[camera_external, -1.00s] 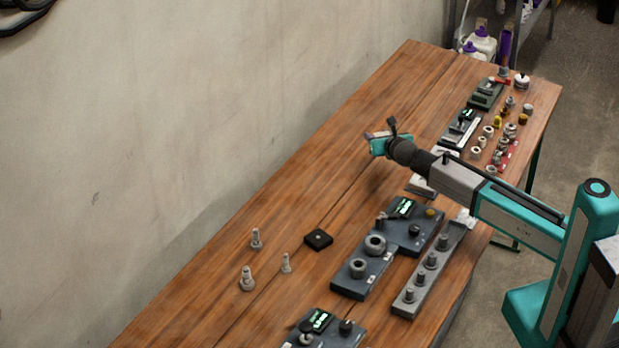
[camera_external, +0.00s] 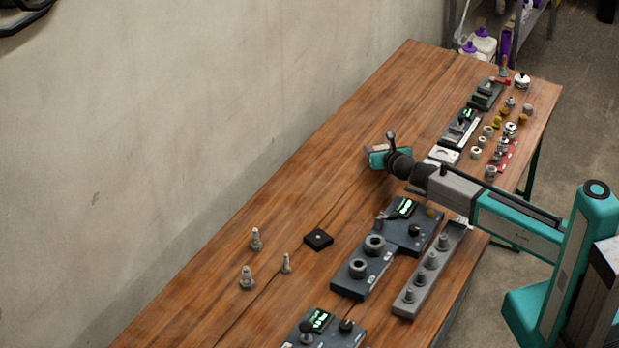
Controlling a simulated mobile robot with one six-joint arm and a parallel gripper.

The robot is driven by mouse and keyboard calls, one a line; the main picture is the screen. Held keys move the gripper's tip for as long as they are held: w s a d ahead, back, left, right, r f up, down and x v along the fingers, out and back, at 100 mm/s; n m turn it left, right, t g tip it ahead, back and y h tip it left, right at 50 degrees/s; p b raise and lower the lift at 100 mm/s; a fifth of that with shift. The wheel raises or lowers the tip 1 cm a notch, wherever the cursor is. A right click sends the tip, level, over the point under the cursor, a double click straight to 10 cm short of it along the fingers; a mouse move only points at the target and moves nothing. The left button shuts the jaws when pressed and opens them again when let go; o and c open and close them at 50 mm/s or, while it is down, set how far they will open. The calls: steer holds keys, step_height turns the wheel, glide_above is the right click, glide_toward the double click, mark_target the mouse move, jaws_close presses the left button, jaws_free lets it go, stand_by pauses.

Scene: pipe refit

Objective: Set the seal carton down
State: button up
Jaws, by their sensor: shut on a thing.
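My gripper (camera_external: 376,158) is at the end of the arm, over the back middle part of the wooden workbench. It is shut on the seal carton (camera_external: 373,149), of which only a small pale edge shows beside the teal jaws. The rest of the carton is hidden by the gripper. I cannot tell how far the carton is above the bench, or whether it touches the wood.
The bench (camera_external: 330,185) is bare around and left of the gripper. A black square block (camera_external: 318,239) and several bolts (camera_external: 256,239) stand nearer. Dark fixtures (camera_external: 410,228) and a grey peg rail (camera_external: 430,270) lie below my arm. Small fittings (camera_external: 498,140) crowd the far right.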

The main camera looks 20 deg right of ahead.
steer(key=shift+f, duration=0.1)
steer(key=o, duration=1.1)
steer(key=shift+c, duration=0.2)
steer(key=shift+r, duration=0.2)
steer(key=shift+v, duration=6)
